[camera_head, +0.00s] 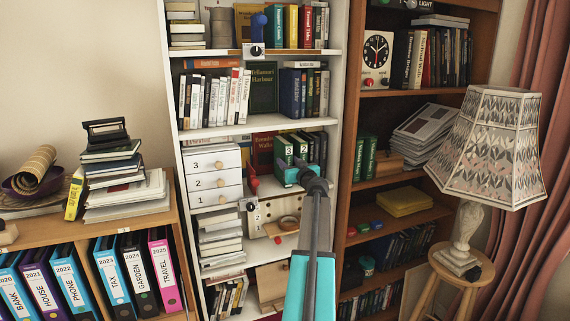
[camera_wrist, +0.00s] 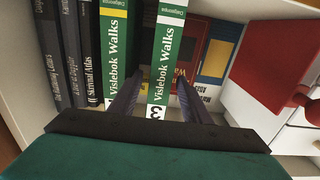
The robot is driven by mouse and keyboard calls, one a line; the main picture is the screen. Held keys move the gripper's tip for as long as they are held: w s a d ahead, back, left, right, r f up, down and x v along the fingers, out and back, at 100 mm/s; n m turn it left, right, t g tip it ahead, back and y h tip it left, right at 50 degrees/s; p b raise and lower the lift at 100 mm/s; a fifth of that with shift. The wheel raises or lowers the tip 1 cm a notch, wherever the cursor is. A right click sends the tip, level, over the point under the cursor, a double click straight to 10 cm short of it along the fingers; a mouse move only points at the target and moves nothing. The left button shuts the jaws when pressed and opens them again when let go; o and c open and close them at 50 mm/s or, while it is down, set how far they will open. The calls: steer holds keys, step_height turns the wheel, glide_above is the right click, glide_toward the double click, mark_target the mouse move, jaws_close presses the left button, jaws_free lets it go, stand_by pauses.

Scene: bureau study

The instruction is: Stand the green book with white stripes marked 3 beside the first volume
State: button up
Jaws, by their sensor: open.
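The green book with white stripes (camera_wrist: 166,55) stands upright in the wrist view, its white label reading 3. It also shows in the head view (camera_head: 284,149) on the white shelf. My gripper (camera_wrist: 158,92) is open, with one finger on each side of this book's spine; I cannot tell whether they touch it. My gripper also shows in the head view (camera_head: 292,175), in front of the book. A green book with a yellow stripe (camera_wrist: 113,55) stands left of it in the wrist view. Two more green books (camera_head: 365,158) stand on the brown shelf; their numbers are unreadable.
Dark books (camera_wrist: 70,50) stand beyond the yellow-striped one. A red book (camera_wrist: 270,65) and red knob (camera_wrist: 292,110) are at the wrist view's right. White drawers (camera_head: 213,175) stand left of my gripper in the head view. A book stack (camera_head: 424,132) lies right of the brown-shelf green books.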

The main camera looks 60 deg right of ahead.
steer(key=b+v, duration=0.2)
steer(key=v, duration=0.6)
stand_by(0.9)
